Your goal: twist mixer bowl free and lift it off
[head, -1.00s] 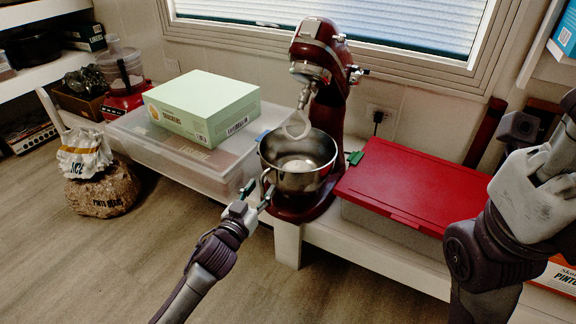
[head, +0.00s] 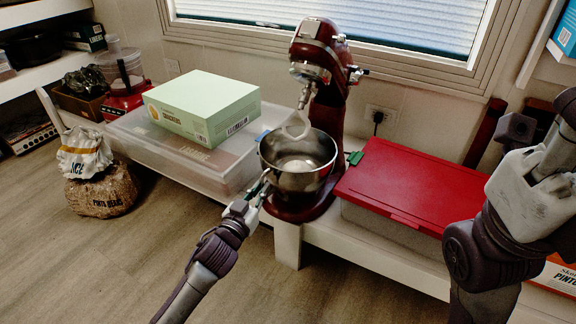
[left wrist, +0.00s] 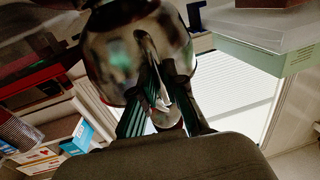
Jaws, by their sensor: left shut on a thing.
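The steel mixer bowl (head: 285,180) sits on the base of the dark red stand mixer (head: 322,75), upright, with something pale inside. The mixer head is tilted up and the dough hook (head: 297,127) hangs above the bowl. My left gripper (head: 264,186) is at the bowl's near left side, shut on the bowl's handle. In the left wrist view, the bowl (left wrist: 125,65) fills the top middle, and the handle (left wrist: 150,55) runs down between the fingers of my left gripper (left wrist: 163,108). My right arm shows at the right of the head view, but its fingers do not.
A clear bin (head: 135,135) with a green cracker box (head: 203,105) on it stands left of the mixer. A red-lidded bin (head: 420,188) stands close on the right. The low white shelf (head: 288,240) has open floor in front.

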